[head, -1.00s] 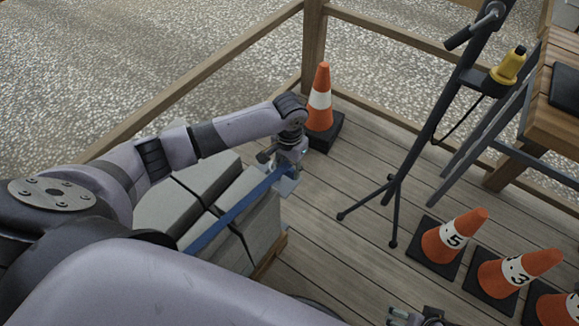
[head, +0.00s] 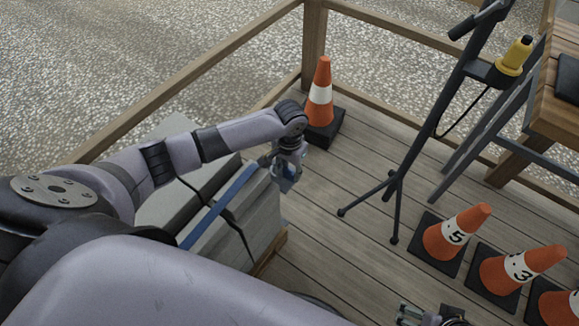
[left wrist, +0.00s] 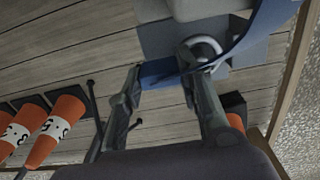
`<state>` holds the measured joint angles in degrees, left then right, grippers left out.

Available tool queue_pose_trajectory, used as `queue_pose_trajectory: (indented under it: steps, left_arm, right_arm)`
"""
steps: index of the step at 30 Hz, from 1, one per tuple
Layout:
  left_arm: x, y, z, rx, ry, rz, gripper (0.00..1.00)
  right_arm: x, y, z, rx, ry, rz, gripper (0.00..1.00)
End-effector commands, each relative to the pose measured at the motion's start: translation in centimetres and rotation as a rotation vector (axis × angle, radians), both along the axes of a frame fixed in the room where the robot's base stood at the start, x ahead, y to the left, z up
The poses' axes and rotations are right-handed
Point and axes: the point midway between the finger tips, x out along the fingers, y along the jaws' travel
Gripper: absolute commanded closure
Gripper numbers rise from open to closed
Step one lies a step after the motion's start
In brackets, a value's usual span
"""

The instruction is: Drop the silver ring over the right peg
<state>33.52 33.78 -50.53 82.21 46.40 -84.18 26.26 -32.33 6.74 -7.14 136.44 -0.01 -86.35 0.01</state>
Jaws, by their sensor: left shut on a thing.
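My left gripper (head: 287,180) is beside the far corner of a stack of grey slabs (head: 262,215). In the left wrist view its fingers (left wrist: 162,75) are on either side of a flat blue piece, which looks like the end of the blue strap (head: 230,195), and are shut on it. The strap runs over the slabs. A round silver, ring-like part (left wrist: 203,48) shows just beyond the fingers against a grey face; I cannot tell whether it is the silver ring. I cannot make out a right peg. My right gripper (head: 430,314) is partly cut off at the bottom edge.
An orange cone (head: 321,95) stands behind my left gripper by the wooden rail. A dark tripod stand (head: 393,190) is to the right. Numbered cones (head: 460,232) stand at the lower right. The deck (head: 325,250) between slabs and tripod is clear.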

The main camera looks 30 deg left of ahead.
Motion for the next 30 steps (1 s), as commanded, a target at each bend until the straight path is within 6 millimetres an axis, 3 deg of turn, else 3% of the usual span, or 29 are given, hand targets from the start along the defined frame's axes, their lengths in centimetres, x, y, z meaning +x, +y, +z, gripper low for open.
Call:
queue_pose_trajectory:
  steps: [14,15,24,30]
  left_arm:
    - [0.02,0.01,-0.54,0.000,-0.001,0.000,0.96]
    - [0.02,0.01,-0.53,0.000,-0.001,0.000,0.65]
    - [0.03,0.08,-0.52,0.002,0.000,0.001,0.45]
    - [0.08,0.22,-0.49,0.004,-0.002,0.002,0.44]
  right_arm:
    - [-0.08,-0.04,0.47,0.000,-0.003,-0.001,0.19]
    - [-0.07,-0.04,0.48,0.000,-0.003,-0.001,0.19]
    - [-0.18,-0.05,0.44,0.000,-0.001,-0.001,0.19]
    - [-0.29,-0.05,0.38,0.000,0.001,-0.001,0.19]
